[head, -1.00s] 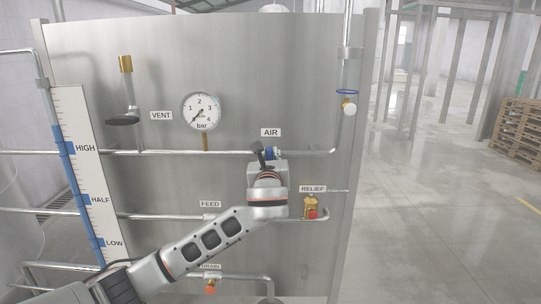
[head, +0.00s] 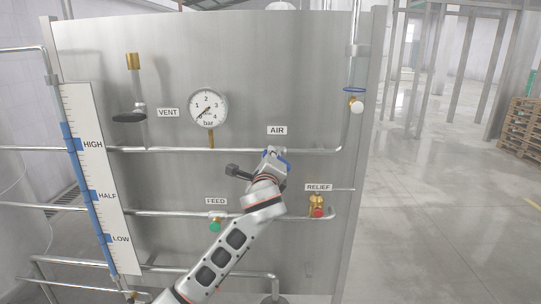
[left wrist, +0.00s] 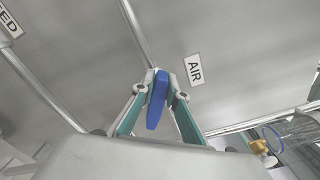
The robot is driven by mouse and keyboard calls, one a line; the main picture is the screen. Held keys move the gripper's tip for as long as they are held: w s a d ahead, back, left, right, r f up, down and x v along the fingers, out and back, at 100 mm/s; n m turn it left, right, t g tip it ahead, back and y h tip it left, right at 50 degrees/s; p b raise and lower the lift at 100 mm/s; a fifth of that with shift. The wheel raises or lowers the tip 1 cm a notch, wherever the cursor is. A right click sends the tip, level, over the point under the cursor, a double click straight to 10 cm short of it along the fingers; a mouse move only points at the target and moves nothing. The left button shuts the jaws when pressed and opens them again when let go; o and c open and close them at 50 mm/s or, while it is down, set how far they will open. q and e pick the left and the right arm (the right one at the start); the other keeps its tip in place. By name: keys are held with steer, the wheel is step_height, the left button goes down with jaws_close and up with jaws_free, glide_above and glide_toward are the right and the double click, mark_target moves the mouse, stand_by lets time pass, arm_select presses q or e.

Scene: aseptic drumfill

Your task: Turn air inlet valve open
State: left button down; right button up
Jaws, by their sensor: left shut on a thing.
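The air inlet valve's blue handle (head: 283,161) is on the upper horizontal pipe, below the AIR label (head: 277,130). In the head view my left gripper (head: 272,155) is at this valve and covers much of it. In the left wrist view the blue handle (left wrist: 157,100) lies between the two fingers of my left gripper (left wrist: 160,88), which are shut on it. The handle slants relative to the pipe (left wrist: 137,35) there. The valve body is mostly hidden. My right gripper is not in view.
A pressure gauge (head: 208,107) and the vent valve (head: 130,117) are to the left. The feed valve (head: 215,225) with a green handle and the relief valve (head: 317,205) sit on the pipe below. Open floor lies right.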

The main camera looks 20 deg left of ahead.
arm_select(q)
steer(key=n, duration=0.2)
steer(key=f+n, duration=0.1)
steer(key=n, duration=0.1)
steer(key=shift+a+f, duration=0.1)
steer(key=shift+a, duration=0.05)
steer(key=shift+f+n, duration=0.25)
steer(key=shift+n, duration=1.05)
steer(key=c, duration=2)
jaws_free()
steer(key=v, duration=1.2)
steer(key=shift+s+r, duration=0.1)
